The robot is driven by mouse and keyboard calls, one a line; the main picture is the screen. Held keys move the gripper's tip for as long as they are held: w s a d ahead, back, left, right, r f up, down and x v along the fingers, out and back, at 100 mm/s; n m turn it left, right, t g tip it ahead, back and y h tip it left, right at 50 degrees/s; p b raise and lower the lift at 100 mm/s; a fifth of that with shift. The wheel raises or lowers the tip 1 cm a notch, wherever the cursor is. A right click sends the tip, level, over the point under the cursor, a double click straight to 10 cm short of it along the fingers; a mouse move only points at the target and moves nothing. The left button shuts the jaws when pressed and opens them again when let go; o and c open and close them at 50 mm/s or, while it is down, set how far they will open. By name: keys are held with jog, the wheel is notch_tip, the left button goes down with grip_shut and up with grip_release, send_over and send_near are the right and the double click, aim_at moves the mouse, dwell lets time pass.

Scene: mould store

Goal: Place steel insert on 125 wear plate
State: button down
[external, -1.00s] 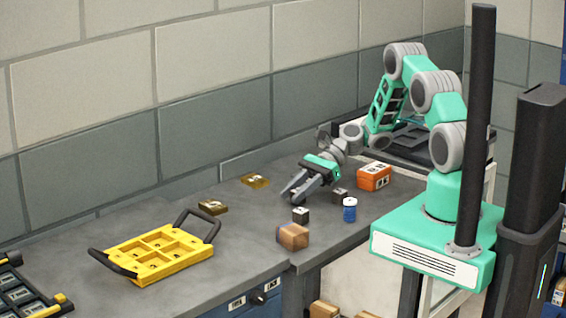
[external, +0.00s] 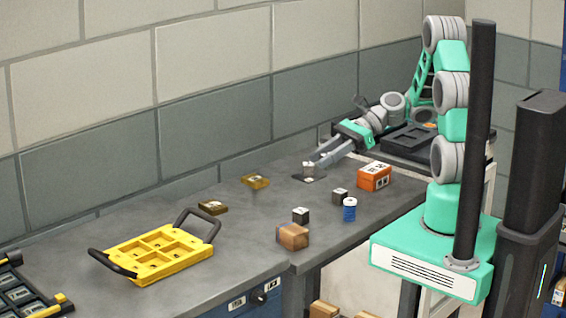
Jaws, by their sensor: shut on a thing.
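My gripper (external: 318,162) is at the back of the bench, its fingers pointing down and left. It is shut on a small grey block with a dark mark, which looks like the steel insert (external: 308,168). A thin dark flat piece (external: 314,179) shows just below the block and may be a wear plate. I cannot tell whether the block touches it. Two flat brass-coloured plates with labels lie to the left, one nearer the wall (external: 255,181) and one by the yellow tray (external: 213,207). Their numbers are too small to read.
Two small dark blocks (external: 340,195) (external: 300,215), a blue and white spool (external: 349,209), an orange box (external: 374,177) and a brown block (external: 293,236) stand to the right and front. A yellow tray with black handles (external: 172,264) lies left. Bench between is clear.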

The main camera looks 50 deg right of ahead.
jog(key=w+d+r+m+t+h+b, duration=0.1)
jog(key=w+r+m+t+h+b, duration=0.15)
jog(key=w+m+t, duration=0.75)
jog(key=n+g, duration=0.4)
send_over(251, 179)
jog(key=shift+h, duration=0.45)
notch_tip(251, 179, down, 10)
jog(key=shift+w+r, duration=0.15)
notch_tip(251, 179, down, 3)
jog(key=shift+r+g+p, duration=0.15)
jog(key=shift+g+p, duration=0.15)
jog(key=shift+p, duration=0.3)
jog(key=shift+f, duration=0.25)
jog(key=c, duration=1.1)
grip_release()
